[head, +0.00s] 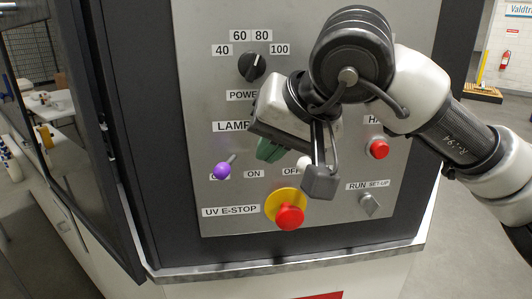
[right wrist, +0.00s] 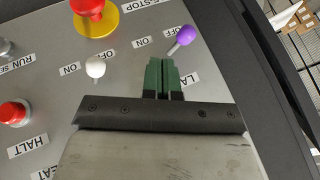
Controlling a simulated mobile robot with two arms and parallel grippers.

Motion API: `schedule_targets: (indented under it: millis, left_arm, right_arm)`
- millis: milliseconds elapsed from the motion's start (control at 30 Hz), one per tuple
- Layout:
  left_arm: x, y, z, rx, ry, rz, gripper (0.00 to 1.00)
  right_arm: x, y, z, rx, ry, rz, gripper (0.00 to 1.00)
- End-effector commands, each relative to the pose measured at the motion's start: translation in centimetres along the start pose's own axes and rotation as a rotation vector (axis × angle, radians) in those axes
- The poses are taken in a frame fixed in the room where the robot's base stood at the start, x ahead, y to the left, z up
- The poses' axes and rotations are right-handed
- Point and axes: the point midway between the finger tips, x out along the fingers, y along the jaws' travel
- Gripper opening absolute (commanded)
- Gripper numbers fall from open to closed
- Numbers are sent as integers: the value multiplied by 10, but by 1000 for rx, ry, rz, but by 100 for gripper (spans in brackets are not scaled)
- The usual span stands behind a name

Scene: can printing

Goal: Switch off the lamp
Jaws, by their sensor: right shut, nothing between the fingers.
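The control panel (head: 340,215) carries a label starting "LAMP" (head: 230,127), partly covered by my right gripper. Below it a toggle switch with a purple knob (head: 221,170) leans to the lower left, by ON and partly hidden OFF labels. The purple knob also shows in the right wrist view (right wrist: 185,35). A white-knobbed toggle (head: 304,166) sits to its right; it also shows in the right wrist view (right wrist: 95,68). My right gripper (head: 268,152) is shut and empty, its green fingers in front of the panel between the two knobs, apart from both. My left gripper is out of view.
A red E-stop button (head: 289,217) on a yellow base is below the toggles. A black power dial (head: 252,66) is above, a red halt button (head: 378,149) and a RUN/SET-UP selector (head: 369,205) are to the right. A dark-framed glass door (head: 60,120) stands at left.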

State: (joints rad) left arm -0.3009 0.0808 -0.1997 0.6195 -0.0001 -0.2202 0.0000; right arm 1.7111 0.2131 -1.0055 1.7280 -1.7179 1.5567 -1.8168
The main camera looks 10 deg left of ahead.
Motion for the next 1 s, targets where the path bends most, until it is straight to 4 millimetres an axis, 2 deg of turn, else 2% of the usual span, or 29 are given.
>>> schedule_targets:
  millis: [33, 100, 300, 733, 867, 933, 1000]
  left_arm:
    - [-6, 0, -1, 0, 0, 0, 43]
    - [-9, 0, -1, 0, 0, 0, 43]
    - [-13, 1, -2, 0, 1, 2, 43]
    - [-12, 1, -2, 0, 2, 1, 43]
    - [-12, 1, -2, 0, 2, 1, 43]
    - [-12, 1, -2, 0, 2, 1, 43]
    - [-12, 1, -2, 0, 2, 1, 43]
  right_arm:
    - [-11, -4, -1, -1, 1, 0, 0]
    - [-20, -8, 0, -3, 2, 0, 0]
    - [-34, -13, 2, -2, -1, 0, 0]
    - [-31, -15, 7, 16, -25, -35, 0]
    - [-13, -29, 29, 138, -162, -237, 0]
    - [-7, -42, 47, 276, -297, -421, 0]
    - [-10, -55, 62, 460, -462, -627, 0]
